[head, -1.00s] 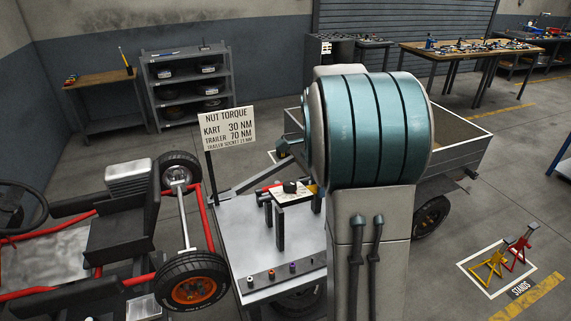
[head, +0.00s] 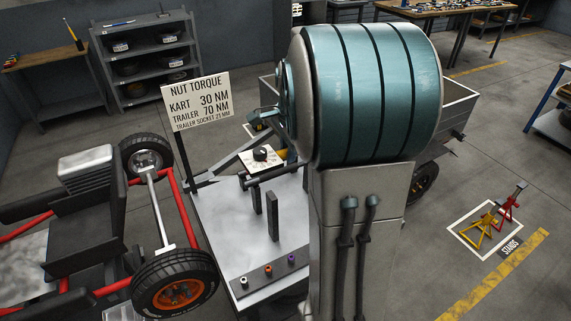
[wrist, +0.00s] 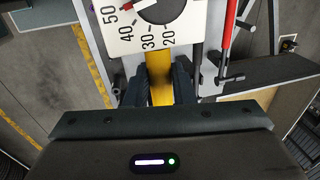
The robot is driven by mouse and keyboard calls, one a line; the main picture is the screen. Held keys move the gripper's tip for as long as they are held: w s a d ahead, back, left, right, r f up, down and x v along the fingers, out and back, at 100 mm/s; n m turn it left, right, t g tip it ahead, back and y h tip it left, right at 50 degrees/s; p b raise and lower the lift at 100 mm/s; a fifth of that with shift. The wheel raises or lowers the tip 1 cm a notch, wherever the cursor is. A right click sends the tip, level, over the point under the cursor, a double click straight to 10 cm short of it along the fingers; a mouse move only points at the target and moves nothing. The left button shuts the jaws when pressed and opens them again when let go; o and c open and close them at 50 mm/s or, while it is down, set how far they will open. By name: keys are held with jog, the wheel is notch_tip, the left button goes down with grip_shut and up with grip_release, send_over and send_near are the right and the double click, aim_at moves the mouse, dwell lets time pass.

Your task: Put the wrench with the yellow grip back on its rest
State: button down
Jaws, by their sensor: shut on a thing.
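The wrench's yellow grip (wrist: 158,78) runs between the two dark fingers of my gripper (wrist: 160,88) in the wrist view, and the fingers are shut on it. A piece of yellow also shows at the edge of my arm in the head view (head: 291,154). The rest of the wrench is hard to make out, and my arm hides my gripper there. A white plate with a dial (wrist: 150,28) lies just ahead of the grip in the wrist view. Two dark upright posts (head: 272,215), perhaps the rest, stand on the pale bench top (head: 235,225).
Several sockets (head: 268,270) line the bench's front edge. A torque sign (head: 197,101) stands at its back left. The kart (head: 175,290) is close on the left. A red-handled bar (wrist: 229,25) lies right of the dial in the wrist view. Stands (head: 485,227) are on the floor at right.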

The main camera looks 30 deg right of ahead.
jog(key=shift+w+f+b, duration=0.1)
jog(key=shift+f+b, duration=0.9)
jog(key=shift+f, duration=0.35)
jog(key=shift+a+r, duration=0.1)
jog(key=shift+a, duration=0.05)
jog(key=shift+f+b, duration=2.05)
jog(key=shift+f, duration=0.8)
jog(key=shift+f+t+b, duration=0.3)
jog(key=shift+f+b, duration=0.7)
jog(key=shift+f, duration=0.65)
dwell(0.4)
jog(key=c, duration=1.3)
grip_release()
jog(key=shift+o, duration=0.8)
jog(key=shift+f, duration=0.1)
jog(key=v, duration=1.4)
jog(key=shift+a, duration=0.25)
